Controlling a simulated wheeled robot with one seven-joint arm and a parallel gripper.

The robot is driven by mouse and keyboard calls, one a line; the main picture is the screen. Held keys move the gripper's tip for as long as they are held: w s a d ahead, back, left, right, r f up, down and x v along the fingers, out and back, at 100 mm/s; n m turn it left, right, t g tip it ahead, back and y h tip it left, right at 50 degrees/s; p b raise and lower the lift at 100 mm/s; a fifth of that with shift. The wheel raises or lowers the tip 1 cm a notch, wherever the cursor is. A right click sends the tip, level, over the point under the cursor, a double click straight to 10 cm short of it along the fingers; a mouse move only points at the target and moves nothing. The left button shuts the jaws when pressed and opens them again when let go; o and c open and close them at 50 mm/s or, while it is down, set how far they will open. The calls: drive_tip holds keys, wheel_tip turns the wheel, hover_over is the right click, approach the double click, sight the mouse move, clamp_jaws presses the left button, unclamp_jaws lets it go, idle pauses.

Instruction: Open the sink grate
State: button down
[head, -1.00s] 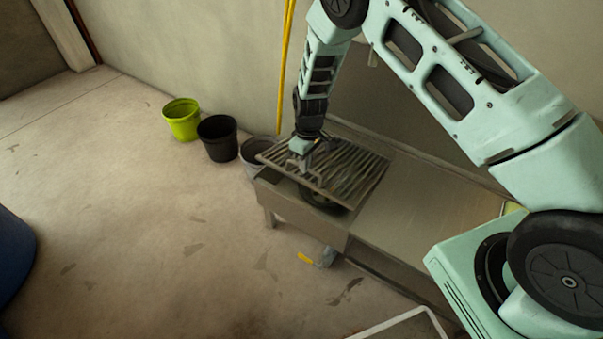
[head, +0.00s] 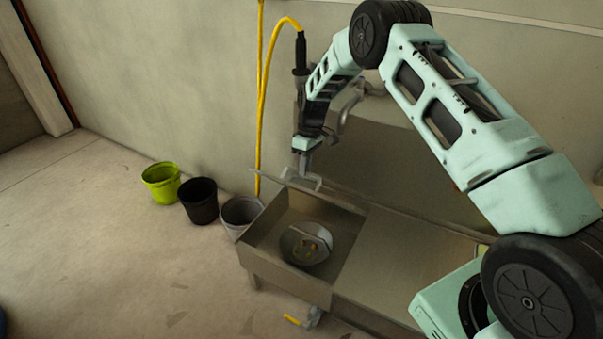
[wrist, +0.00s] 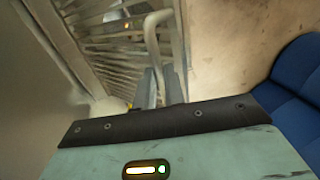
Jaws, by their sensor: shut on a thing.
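The sink (head: 345,290) stands against the wall, and its basin is uncovered in the head view. A round metal pan (head: 306,243) with small bits in it lies in the basin. My gripper (head: 308,176) is above the back left part of the basin, shut on the grate's handle. The grate (head: 327,196) is tilted up nearly edge-on at the back of the basin. In the wrist view the grate's bars (wrist: 118,52) fill the upper left, with the handle (wrist: 152,45) between my fingers (wrist: 160,88).
A green bucket (head: 160,182), a black bucket (head: 198,200) and a grey bucket (head: 240,214) stand on the floor left of the sink. A yellow hose (head: 262,110) hangs behind my gripper. The sink's right-hand drainboard (head: 405,262) is clear. The blue seat (wrist: 296,85) shows at right.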

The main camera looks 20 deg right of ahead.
drive_tip(key=shift+d+f, duration=0.4)
drive_tip(key=shift+d, duration=0.2)
drive_tip(key=c, duration=1.5)
unclamp_jaws()
drive_tip(key=shift+f, duration=0.1)
drive_tip(key=shift+w+a+r, duration=0.1)
drive_tip(key=shift+a+r, duration=0.05)
drive_tip(key=shift+r, duration=0.05)
drive_tip(key=shift+a, duration=0.1)
drive_tip(key=shift+r, duration=0.35)
drive_tip(key=p+v, duration=0.1)
drive_tip(key=v, duration=1.5)
drive_tip(key=shift+r+p, duration=0.35)
drive_tip(key=shift+p, duration=0.05)
